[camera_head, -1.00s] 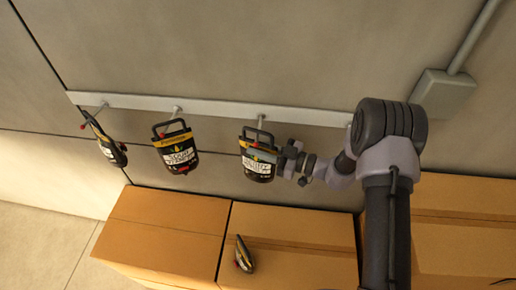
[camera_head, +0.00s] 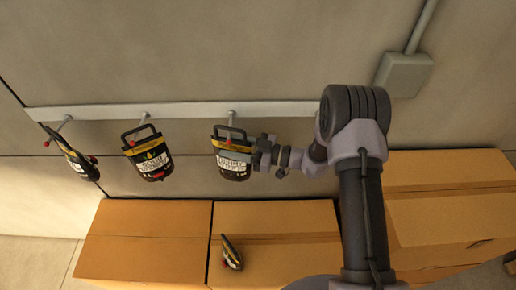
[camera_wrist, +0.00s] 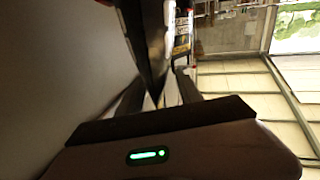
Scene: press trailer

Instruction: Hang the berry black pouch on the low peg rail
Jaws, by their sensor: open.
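A black pouch with a yellow band and a loop handle (camera_head: 234,171) hangs on the right peg of the low rail (camera_head: 185,110). My gripper (camera_head: 252,154) is open at the right edge of this pouch, and its fingers overlap the pouch in the head view. In the wrist view a dark, thin shape, likely this pouch edge-on (camera_wrist: 150,45), stands between the open fingers. I cannot tell whether they touch it, nor read which pouch is the berry one.
Two similar pouches hang further left, one in the middle (camera_head: 152,160) and one tilted at the far left (camera_head: 80,166). Another small dark pouch (camera_head: 231,254) rests on a cardboard box (camera_head: 290,250). Boxes line the wall below the rail. A grey wall box (camera_head: 403,74) is at upper right.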

